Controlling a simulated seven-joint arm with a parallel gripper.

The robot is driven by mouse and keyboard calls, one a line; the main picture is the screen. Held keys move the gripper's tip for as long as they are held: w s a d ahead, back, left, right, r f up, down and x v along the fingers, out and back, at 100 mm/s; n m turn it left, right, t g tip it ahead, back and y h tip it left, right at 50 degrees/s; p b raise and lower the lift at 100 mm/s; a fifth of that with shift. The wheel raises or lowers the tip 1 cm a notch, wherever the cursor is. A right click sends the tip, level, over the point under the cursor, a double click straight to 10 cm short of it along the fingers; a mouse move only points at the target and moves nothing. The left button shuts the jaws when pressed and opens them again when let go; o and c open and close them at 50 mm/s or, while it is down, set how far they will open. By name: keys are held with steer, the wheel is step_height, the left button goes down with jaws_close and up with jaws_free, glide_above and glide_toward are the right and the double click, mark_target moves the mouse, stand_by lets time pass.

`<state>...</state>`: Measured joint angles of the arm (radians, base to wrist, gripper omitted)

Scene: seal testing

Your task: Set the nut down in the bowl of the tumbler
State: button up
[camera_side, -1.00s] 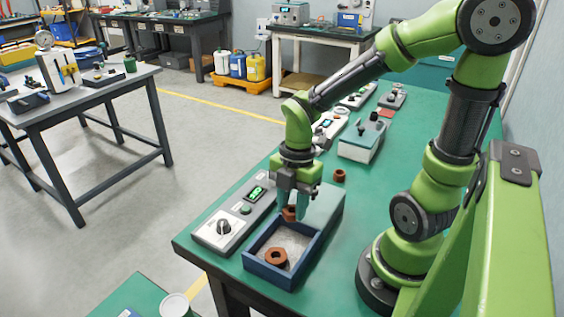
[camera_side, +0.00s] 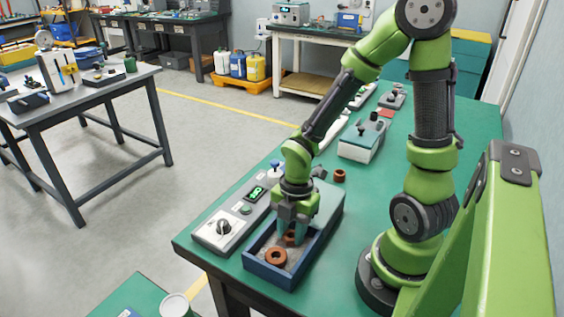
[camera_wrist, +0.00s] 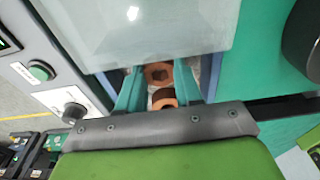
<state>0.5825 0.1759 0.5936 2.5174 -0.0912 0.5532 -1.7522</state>
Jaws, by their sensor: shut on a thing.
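The nut (camera_side: 290,238) is a small copper-brown piece held between the fingertips of my gripper (camera_side: 291,232). It also shows in the wrist view (camera_wrist: 158,75), with a hole in its middle, between the two teal fingers. The tumbler (camera_side: 268,277) is a blue-walled box with an open, pale grey bowl at its front and a grey-green top behind. My gripper is lowered into the bowl, fingers pointing down. A larger brown ring (camera_side: 276,257) lies in the bowl, in front and left of the nut. Whether the nut touches the bowl floor is hard to tell.
A control box with a dial and green display (camera_side: 233,221) stands left of the tumbler. Another brown nut (camera_side: 339,175) lies on the green table behind it. The tumbler's pale top closely borders the fingers.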

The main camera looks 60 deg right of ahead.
steer(key=shift+f, duration=0.1)
steer(key=o, duration=1.1)
step_height(320, 180, up, 12)
steer(key=d, duration=0.1)
step_height(320, 180, up, 10)
steer(key=m+t, duration=0.7)
steer(key=m, duration=1.5)
glide_above(290, 245)
steer(key=shift+w+d+y, duration=0.1)
steer(key=shift+d+y, duration=0.2)
